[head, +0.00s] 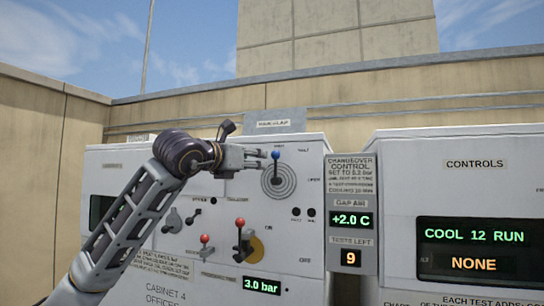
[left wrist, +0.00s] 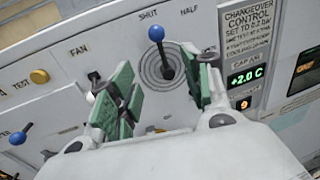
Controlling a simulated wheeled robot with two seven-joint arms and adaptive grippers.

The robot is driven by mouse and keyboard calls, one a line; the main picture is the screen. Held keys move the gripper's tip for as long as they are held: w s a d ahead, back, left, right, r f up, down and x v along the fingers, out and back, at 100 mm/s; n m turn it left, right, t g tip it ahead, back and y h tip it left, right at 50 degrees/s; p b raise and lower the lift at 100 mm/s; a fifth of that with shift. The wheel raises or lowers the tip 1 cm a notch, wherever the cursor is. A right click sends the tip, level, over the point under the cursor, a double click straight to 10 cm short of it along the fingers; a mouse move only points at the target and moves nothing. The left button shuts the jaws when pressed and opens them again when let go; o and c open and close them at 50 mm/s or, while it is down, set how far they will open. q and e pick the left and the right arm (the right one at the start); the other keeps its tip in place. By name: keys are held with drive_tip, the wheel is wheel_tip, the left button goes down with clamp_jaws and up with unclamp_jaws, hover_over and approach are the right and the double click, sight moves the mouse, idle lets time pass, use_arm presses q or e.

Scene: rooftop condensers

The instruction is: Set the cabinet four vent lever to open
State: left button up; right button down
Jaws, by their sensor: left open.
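The vent lever has a blue ball knob (head: 276,155) and sits on a disc of concentric rings (head: 279,181) on the white cabinet (head: 200,275) labelled Cabinet 4. The knob points up, beside the SHUT label; HALF and OPEN labels lie to its right. My left gripper (head: 262,159) is open just left of the knob in the head view. In the left wrist view, the blue knob (left wrist: 156,33) shows beyond and between the spread green-padded fingers (left wrist: 162,72). I see no contact with the lever. My right gripper is not in view.
Below are two red-knobbed levers (head: 240,222) (head: 205,239), a grey rotary handle (head: 173,221) and a 3.0 bar display (head: 262,286). A changeover panel (head: 351,163) stands right of the lever. A controls cabinet (head: 475,190) is further right.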

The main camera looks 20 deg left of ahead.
sight(275, 162)
use_arm(q)
drive_tip(key=shift+w, duration=0.1)
drive_tip(key=p+x, duration=0.4)
drive_tip(key=x, duration=0.7)
drive_tip(key=shift+d+r, duration=0.1)
drive_tip(key=shift+d, duration=0.05)
drive_tip(key=shift+p+x, duration=0.35)
drive_tip(key=shift+x, duration=0.85)
clamp_jaws()
